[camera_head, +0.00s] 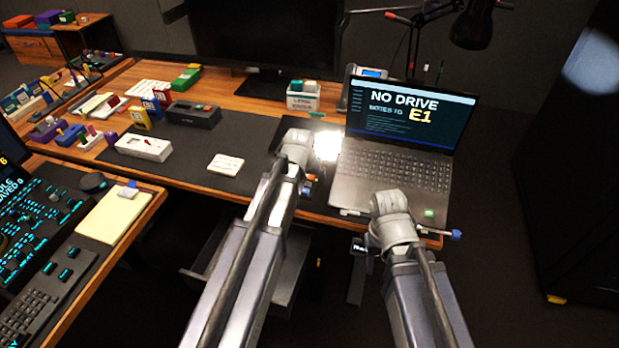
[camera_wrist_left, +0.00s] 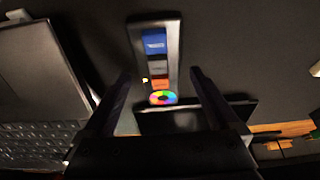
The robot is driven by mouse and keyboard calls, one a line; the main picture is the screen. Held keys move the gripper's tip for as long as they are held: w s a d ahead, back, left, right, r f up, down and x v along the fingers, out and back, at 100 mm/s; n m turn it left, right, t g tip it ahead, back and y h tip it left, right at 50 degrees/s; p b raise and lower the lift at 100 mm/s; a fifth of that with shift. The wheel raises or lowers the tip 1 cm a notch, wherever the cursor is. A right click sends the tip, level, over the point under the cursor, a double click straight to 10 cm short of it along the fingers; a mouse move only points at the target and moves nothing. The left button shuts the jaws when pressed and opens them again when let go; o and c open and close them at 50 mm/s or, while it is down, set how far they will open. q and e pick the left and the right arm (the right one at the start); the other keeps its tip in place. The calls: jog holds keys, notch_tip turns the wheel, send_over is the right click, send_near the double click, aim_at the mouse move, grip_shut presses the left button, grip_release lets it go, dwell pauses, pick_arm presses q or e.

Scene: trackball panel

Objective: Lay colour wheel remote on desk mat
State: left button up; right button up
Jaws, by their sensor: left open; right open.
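The colour wheel remote (camera_wrist_left: 145,60) is a slim grey bar with blue, grey and orange buttons and a rainbow ring at one end. In the left wrist view it lies over the dark desk mat (camera_wrist_left: 240,60). My left gripper (camera_wrist_left: 160,80) is open, with a finger apart from the remote on each side of its ring end. In the head view my left arm covers most of the remote, and the mat (camera_head: 265,135) shows beside the arm. My right gripper (camera_head: 362,268) is open and empty, low at the desk's front edge, partly hidden by its wrist.
An open laptop (camera_head: 395,165) stands right of the mat. A white card (camera_head: 225,164) lies on the mat's left part, near a white device (camera_head: 143,147) and a dark box (camera_head: 193,114). The monitor (camera_head: 275,35) stands behind. Mat between card and arm is bare.

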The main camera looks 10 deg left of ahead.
pick_arm(q)
jog(key=p+v, duration=1.2)
jog(key=s+d+m+g, duration=0.1)
jog(key=s+d+g, duration=0.1)
jog(key=s+d, duration=0.4)
jog(key=s+d+f+m+g+y, duration=0.1)
jog(key=s+d, duration=0.5)
jog(key=s, duration=0.7)
jog(key=shift+d+m+g+y+b, duration=0.15)
jog(key=shift+m+g+y+b, duration=0.15)
jog(key=shift+m+g, duration=0.55)
jog(key=shift+w+f, duration=0.1)
